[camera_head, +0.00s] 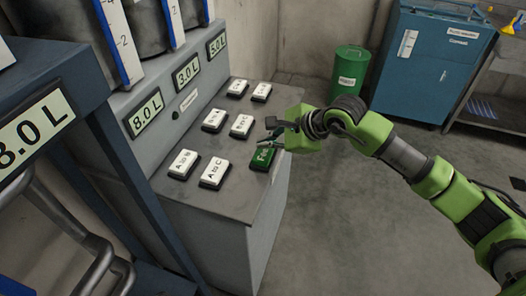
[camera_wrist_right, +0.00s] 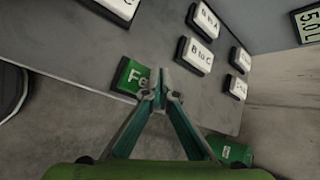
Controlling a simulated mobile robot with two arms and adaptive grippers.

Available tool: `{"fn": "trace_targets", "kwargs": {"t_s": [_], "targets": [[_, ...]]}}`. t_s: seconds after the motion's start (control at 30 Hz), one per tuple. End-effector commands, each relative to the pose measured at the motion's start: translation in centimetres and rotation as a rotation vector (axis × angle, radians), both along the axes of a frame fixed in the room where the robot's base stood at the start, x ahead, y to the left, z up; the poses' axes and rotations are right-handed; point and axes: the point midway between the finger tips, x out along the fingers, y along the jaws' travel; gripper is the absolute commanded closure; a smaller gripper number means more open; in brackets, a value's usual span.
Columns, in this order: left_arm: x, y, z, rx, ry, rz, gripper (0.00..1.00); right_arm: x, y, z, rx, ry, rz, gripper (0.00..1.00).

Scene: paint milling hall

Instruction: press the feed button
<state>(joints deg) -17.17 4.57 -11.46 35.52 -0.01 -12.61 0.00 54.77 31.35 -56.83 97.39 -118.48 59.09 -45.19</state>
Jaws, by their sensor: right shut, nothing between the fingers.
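The green feed button (camera_head: 262,156) sits at the front right edge of the grey console top (camera_head: 232,190), its label partly covered. My right gripper (camera_head: 268,138) reaches in from the right and its fingertips are over or just beyond the button's far side. In the right wrist view the feed button (camera_wrist_right: 131,77) is left of the closed fingertips (camera_wrist_right: 160,92), which partly cover its label. The right gripper is shut and empty. I cannot tell whether the fingertips touch the button. My left gripper is not in view.
White buttons sit close by, such as one labelled A to C (camera_head: 214,172) and one labelled B to C (camera_wrist_right: 194,56). Displays read 8.0 L (camera_head: 145,113), 3.0 L (camera_head: 187,72) and 5.0 L (camera_head: 217,44). A green bin (camera_head: 350,75) and blue cabinet (camera_head: 430,65) stand behind.

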Motion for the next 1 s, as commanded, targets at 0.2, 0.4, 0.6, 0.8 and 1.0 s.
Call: {"fn": "trace_targets", "kwargs": {"t_s": [0.2, 0.4, 0.6, 0.8, 1.0], "targets": [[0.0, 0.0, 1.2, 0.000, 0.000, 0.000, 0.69, 0.0, 0.0, 2.5, 0.001, -0.002, 0.000, 1.00], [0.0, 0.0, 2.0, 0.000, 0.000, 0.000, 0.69, 0.0, 0.0, 4.5, 0.000, -0.003, 0.000, 1.00], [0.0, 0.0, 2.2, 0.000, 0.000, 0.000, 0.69, 0.0, 0.0, 5.4, 0.000, -0.001, 0.000, 1.00], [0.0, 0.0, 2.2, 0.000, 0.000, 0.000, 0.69, 0.0, 0.0, 5.3, 0.000, -0.001, 0.001, 1.00], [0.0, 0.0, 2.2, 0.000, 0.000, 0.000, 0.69, 0.0, 0.1, 5.3, 0.002, 0.001, 0.000, 1.00]]}}
